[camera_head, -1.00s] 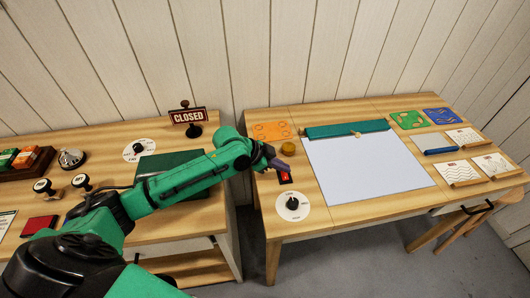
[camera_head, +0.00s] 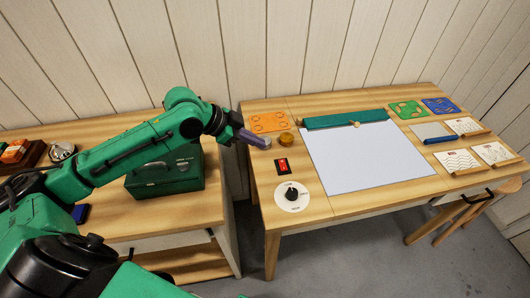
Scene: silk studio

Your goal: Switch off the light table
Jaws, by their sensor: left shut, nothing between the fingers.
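The light table is a pale white-blue panel (camera_head: 365,160) set in the wooden desk, with a rolled teal cover (camera_head: 345,119) along its back edge. A red rocker switch (camera_head: 283,166) in a black plate sits on the desk to the left of the panel. Which way the rocker is tipped is too small to tell. My left gripper (camera_head: 266,143) is shut and empty. It is above the desk, behind the switch and apart from it, close to an amber round object (camera_head: 287,138). My right gripper is not in view.
A white dial with a black knob (camera_head: 292,195) lies in front of the switch. An orange sheet (camera_head: 269,122) is behind. Green (camera_head: 406,109) and blue (camera_head: 440,106) sheets lie at the back right. A green box (camera_head: 165,172) stands on the left desk, under my arm.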

